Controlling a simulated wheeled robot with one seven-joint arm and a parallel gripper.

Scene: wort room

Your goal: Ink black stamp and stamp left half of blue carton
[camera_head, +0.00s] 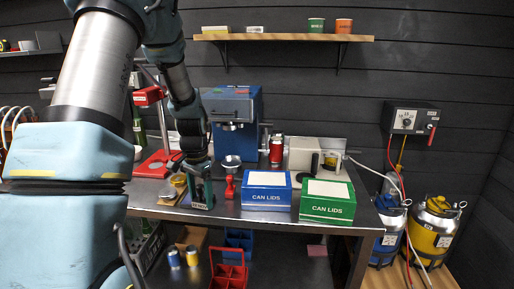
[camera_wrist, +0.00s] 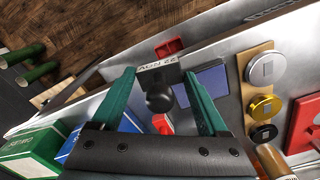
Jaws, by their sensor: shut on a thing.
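My gripper (camera_head: 201,190) is low over the bench, left of the blue carton. In the wrist view its green fingers (camera_wrist: 158,76) are shut on the black stamp, with its round black knob (camera_wrist: 158,100) between them and a white date label. The stamp's lower face is hidden. A dark blue ink pad (camera_wrist: 208,79) lies just right of the stamp in the wrist view; I cannot tell whether they touch. The blue carton (camera_head: 266,199), marked CAN LIDS, stands on the bench with a white panel on top. It shows partly in the wrist view (camera_wrist: 72,143).
The green carton (camera_head: 327,211) stands right of the blue one. A red stand (camera_head: 230,186) is between gripper and blue carton. Round weights (camera_wrist: 264,106) sit on a wooden board beside the pad. A blue machine (camera_head: 232,106) and a grey-white device (camera_head: 305,154) stand behind.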

